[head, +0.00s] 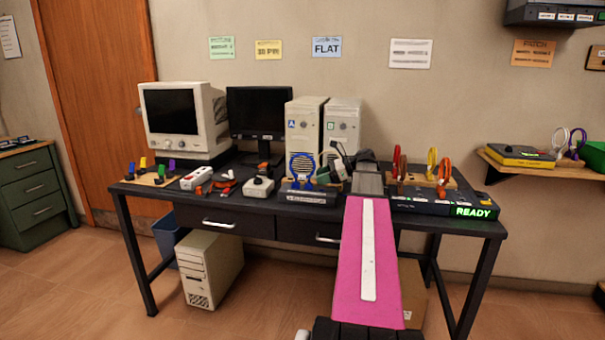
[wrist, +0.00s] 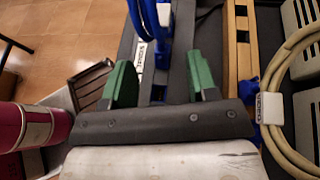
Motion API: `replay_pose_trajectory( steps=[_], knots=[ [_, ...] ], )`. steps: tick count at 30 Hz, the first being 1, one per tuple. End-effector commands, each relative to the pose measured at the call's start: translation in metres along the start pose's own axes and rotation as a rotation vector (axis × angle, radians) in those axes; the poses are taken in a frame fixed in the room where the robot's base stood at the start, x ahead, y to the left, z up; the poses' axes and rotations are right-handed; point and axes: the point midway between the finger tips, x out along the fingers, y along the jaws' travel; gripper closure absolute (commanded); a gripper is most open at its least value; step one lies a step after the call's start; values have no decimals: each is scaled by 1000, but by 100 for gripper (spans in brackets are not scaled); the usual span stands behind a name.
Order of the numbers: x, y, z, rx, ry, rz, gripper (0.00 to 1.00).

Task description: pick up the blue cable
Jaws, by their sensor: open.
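The blue cable (head: 302,163) is a coil standing upright on a small dark stand (head: 309,196) at the middle of the desk. My gripper (head: 334,170) is just to its right, over the desk. In the wrist view the green fingertips of my gripper (wrist: 161,80) are apart with nothing gripped between them. The blue cable (wrist: 148,22) shows at the top edge there, ahead of the gap between the fingers, with a white tag on it. Most of the coil is cut off in that view. I cannot tell whether a finger touches it.
A beige cable coil (wrist: 283,100) with a white label stands close on the right in the wrist view. Two beige computer towers (head: 303,122) stand behind the blue cable. A joystick (head: 258,188) is to its left. Red and yellow coils (head: 432,163) stand right of my arm.

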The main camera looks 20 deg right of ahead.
Motion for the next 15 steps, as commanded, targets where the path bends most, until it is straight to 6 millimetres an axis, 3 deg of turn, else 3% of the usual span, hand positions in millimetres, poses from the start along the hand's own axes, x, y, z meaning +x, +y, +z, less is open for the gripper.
replay_pose_trajectory(
  steps=[15],
  knots=[
    [52,-1,0,0,0,1,47]
  ],
)
